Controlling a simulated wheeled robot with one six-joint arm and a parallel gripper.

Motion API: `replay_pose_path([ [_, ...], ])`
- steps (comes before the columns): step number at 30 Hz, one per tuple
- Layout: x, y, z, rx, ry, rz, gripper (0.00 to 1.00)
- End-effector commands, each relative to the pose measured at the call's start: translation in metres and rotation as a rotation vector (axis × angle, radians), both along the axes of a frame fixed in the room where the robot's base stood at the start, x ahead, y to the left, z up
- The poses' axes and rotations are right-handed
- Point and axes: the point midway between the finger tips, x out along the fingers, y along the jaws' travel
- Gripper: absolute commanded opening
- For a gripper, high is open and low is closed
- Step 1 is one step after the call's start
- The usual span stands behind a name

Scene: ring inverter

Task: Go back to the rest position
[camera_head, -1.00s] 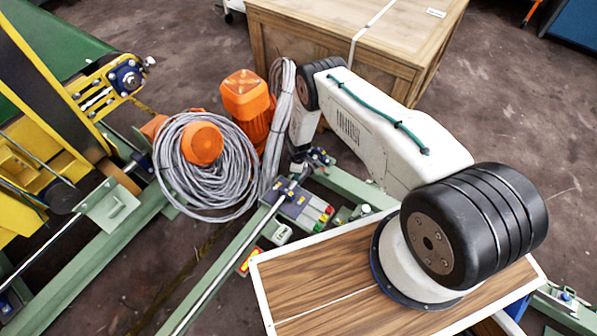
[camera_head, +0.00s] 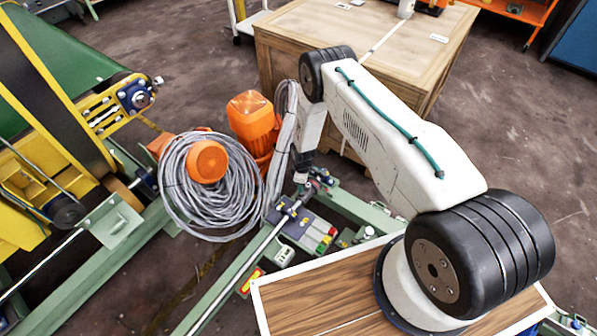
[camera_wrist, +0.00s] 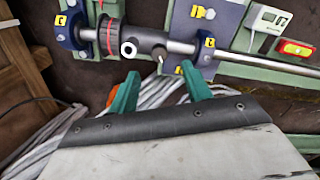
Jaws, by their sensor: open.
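My gripper (camera_wrist: 159,92) shows in the wrist view as two green fingers, spread apart with nothing between them. Beyond the fingertips, a dark collar (camera_wrist: 145,42) with a round white-rimmed hole sits on a steel shaft (camera_wrist: 262,60). The shaft runs through blue blocks, one marked C (camera_wrist: 68,29) and one marked B (camera_wrist: 207,45). In the head view my white arm reaches down to the rail by the cable coil; the fingers are too small to make out there.
A grey cable coil (camera_head: 176,194) hangs beside orange motors (camera_head: 252,122). Yellow conveyor machinery (camera_head: 28,200) and a green frame lie left. A wooden crate (camera_head: 300,40) stands behind my arm. Bare floor (camera_head: 520,130) is open to the right.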

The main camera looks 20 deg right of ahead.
Motion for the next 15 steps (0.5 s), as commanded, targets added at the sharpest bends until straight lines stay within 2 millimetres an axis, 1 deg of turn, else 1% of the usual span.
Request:
replay_pose_path([
  [8,0.000,0.000,0.000,0.000,0.001,-0.012,0.49],
  [10,-0.004,0.000,0.000,-0.002,0.022,-0.050,0.49],
  [11,-0.009,0.000,0.000,-0.003,0.042,-0.075,0.49],
  [14,-0.042,-0.002,-0.003,-0.017,0.137,-0.147,0.49],
  [15,-0.057,-0.003,-0.001,-0.026,0.178,-0.177,0.49],
])
